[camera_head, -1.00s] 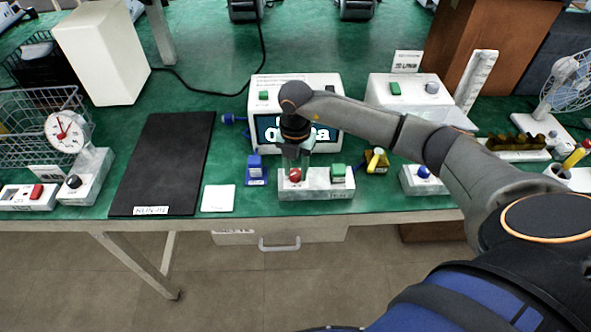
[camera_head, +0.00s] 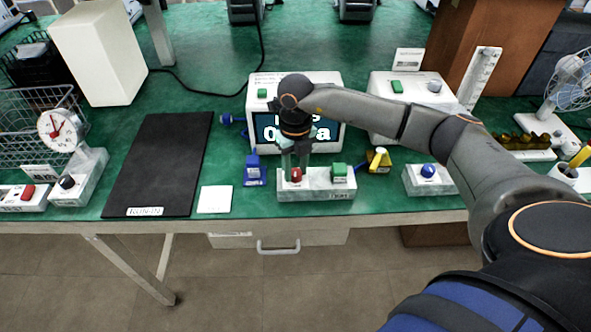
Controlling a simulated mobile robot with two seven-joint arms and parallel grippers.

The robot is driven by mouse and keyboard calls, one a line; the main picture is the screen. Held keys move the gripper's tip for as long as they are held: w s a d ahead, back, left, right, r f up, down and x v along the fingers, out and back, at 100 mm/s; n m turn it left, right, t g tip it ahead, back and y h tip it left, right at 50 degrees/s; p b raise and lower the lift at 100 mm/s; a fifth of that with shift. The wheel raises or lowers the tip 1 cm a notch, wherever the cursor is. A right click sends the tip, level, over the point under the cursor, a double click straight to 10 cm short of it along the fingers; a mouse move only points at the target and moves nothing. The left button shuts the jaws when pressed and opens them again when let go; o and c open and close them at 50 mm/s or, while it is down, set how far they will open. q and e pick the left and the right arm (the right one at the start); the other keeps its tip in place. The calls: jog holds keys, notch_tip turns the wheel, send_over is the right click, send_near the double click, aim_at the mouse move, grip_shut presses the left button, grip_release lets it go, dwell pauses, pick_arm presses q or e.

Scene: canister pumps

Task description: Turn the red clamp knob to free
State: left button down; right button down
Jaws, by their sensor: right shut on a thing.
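The red clamp knob (camera_head: 297,175) sits on the left part of a pale block (camera_head: 315,190) near the table's front edge. A green block-shaped part (camera_head: 339,172) is beside it on the same block. My right gripper (camera_head: 295,172) points down from above with its fingers on both sides of the red knob, shut on it. The fingers hide part of the knob, so its exact angle cannot be told. My left gripper is not in view.
A white device with a screen (camera_head: 297,88) stands just behind the gripper. A blue part (camera_head: 253,170) is left of the block and a yellow part (camera_head: 379,159) right of it. A black mat (camera_head: 158,165) and white card (camera_head: 215,199) lie further left.

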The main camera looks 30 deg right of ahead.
aim_at(295, 173)
jog(key=shift+n, duration=0.6)
jog(key=c, duration=0.5)
grip_release()
notch_tip(295, 173, up, 13)
jog(key=shift+f+b, duration=0.2)
jog(key=shift+b, duration=0.15)
dwell(0.3)
